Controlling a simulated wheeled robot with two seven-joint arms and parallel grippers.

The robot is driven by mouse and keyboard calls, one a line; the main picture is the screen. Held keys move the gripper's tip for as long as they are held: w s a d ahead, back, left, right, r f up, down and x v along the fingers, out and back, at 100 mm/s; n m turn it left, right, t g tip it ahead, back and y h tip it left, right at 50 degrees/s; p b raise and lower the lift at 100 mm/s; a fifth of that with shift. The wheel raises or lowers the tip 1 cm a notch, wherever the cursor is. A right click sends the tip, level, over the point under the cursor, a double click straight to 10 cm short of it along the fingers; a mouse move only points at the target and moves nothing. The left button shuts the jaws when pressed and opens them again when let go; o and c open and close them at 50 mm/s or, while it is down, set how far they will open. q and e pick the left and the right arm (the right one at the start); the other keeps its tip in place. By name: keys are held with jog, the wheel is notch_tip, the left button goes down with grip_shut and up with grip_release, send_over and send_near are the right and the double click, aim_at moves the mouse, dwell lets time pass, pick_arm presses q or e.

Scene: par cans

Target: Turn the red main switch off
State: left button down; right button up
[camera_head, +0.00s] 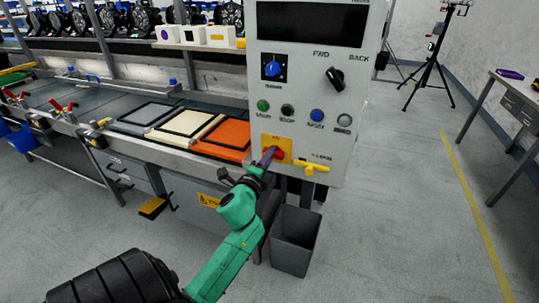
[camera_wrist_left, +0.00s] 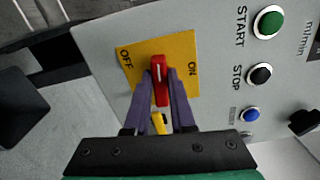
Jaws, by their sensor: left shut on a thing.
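The red main switch (camera_head: 279,153) sits on a yellow plate (camera_head: 285,142) low on the grey control panel (camera_head: 300,70). In the left wrist view the red handle (camera_wrist_left: 159,72) stands lengthwise in the picture, between the OFF label (camera_wrist_left: 126,60) on the left and the ON label (camera_wrist_left: 192,68) on the right. My left gripper (camera_head: 268,157) reaches up to the switch from below. Its purple fingers (camera_wrist_left: 164,92) are shut on the red handle, one on each side. The fingers hide part of the handle. My right gripper is not in view.
Green, black and blue buttons (camera_head: 317,115) and a black knob (camera_head: 334,78) are above the switch. A yellow handle (camera_head: 312,167) sits just below right. A grey bin (camera_head: 295,240) stands under the panel. The conveyor carries coloured trays (camera_head: 222,138).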

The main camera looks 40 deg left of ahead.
pick_arm(q)
jog(key=shift+f+n, duration=0.1)
jog(key=shift+n, duration=0.6)
jog(key=c, duration=0.8)
grip_release()
jog(key=shift+o, duration=0.2)
jog(key=b+v, duration=0.2)
jog(key=v, duration=1.2)
jog(key=shift+s, duration=0.3)
jog(key=shift+d, duration=0.15)
